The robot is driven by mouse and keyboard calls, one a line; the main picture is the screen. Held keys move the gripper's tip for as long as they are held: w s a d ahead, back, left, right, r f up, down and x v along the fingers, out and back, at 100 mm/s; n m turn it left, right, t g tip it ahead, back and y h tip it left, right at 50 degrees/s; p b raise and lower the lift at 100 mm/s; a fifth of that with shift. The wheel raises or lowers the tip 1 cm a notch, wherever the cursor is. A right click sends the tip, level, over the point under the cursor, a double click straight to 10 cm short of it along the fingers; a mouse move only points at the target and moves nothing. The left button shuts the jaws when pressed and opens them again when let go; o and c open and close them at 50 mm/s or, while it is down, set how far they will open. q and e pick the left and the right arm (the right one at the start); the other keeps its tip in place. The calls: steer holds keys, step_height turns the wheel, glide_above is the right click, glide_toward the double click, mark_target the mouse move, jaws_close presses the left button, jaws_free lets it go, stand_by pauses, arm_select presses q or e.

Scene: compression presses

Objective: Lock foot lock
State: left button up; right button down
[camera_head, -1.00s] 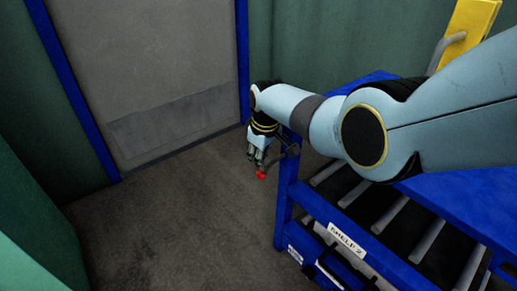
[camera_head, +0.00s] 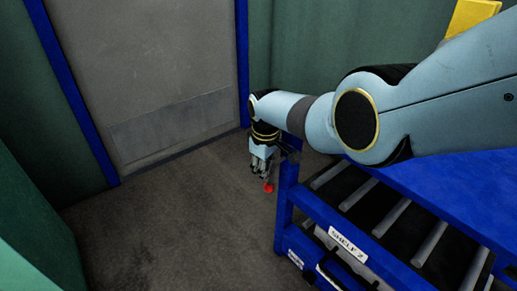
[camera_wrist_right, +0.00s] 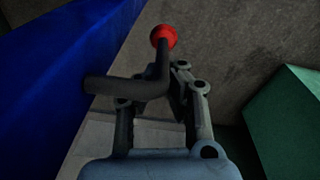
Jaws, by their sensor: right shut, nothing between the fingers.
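The foot lock shows as a dark bent lever (camera_wrist_right: 128,88) with a red ball knob (camera_wrist_right: 164,37) in the right wrist view. It comes out from the blue cart at the left. In the head view the red knob (camera_head: 268,187) is just below my right fingertips, beside the cart's near corner post. My right gripper (camera_head: 262,170) points down and is shut and empty. In the right wrist view my gripper (camera_wrist_right: 177,88) is right at the lever, which hides part of the fingers. I cannot tell whether they touch. My left gripper is not in view.
The blue cart (camera_head: 284,212) with a roller shelf and a "SHELF 2" label (camera_head: 346,244) stands at the right. A grey door (camera_head: 165,60) in a blue frame and green walls (camera_head: 320,65) are behind. The floor (camera_head: 170,230) left of the cart is clear.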

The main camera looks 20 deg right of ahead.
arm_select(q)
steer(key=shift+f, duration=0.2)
arm_select(e)
steer(key=shift+f, duration=0.1)
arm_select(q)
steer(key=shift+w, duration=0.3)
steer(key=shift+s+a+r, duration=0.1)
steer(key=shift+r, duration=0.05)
